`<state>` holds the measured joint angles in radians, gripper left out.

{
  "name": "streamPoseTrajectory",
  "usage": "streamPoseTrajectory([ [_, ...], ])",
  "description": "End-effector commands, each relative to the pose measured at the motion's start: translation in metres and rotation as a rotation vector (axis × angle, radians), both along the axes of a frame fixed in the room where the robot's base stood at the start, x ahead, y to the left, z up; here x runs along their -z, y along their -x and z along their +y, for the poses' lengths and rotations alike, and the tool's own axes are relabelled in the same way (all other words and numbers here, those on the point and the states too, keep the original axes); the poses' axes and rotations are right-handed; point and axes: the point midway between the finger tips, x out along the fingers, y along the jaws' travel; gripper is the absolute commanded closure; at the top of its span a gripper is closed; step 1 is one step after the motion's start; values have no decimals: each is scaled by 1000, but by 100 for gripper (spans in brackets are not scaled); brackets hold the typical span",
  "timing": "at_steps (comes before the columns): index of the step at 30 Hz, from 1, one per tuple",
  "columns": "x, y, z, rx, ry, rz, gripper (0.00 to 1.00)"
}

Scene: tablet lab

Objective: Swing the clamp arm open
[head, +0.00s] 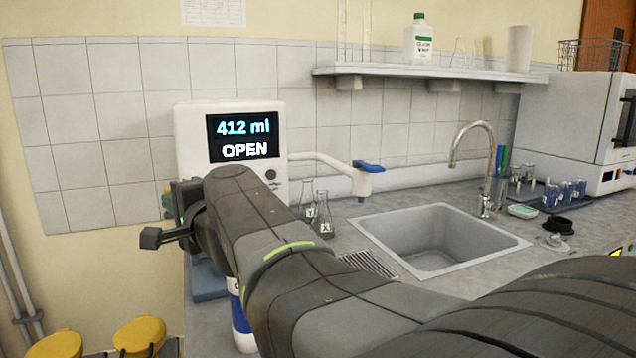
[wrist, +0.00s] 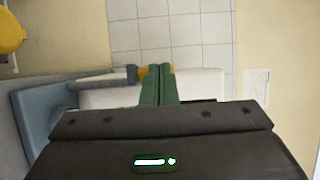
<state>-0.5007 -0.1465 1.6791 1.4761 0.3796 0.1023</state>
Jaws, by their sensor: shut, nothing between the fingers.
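The white machine (head: 190,130) stands against the tiled wall, and its screen (head: 243,138) reads "412 ml" and "OPEN". In the wrist view its white body (wrist: 205,84) lies beyond my fingers. What looks like the clamp arm is a grey bar (wrist: 103,80) with a blue-grey end and a yellow-orange part (wrist: 146,72). My gripper (wrist: 159,72) is shut and empty, its green fingertips beside or over the yellow-orange part; I cannot tell if they touch. In the head view my arm hides most of the machine's lower front.
A blue-grey base (wrist: 45,115) lies at the left of the wrist view. Two glass flasks (head: 323,220), a sink (head: 440,235) and a white spout with a blue lever (head: 368,166) are right of the machine. Yellow stools (head: 140,335) stand at lower left.

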Motion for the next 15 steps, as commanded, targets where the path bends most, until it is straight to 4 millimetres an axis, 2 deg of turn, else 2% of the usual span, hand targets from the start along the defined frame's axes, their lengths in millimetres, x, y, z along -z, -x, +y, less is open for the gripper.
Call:
streamPoseTrajectory([
  [1, 1, 4, 10, -7, 1, -1, 100],
  [6, 1, 8, 35, -6, 2, 1, 100],
  [15, 0, 9, 67, -2, 1, 1, 100],
])
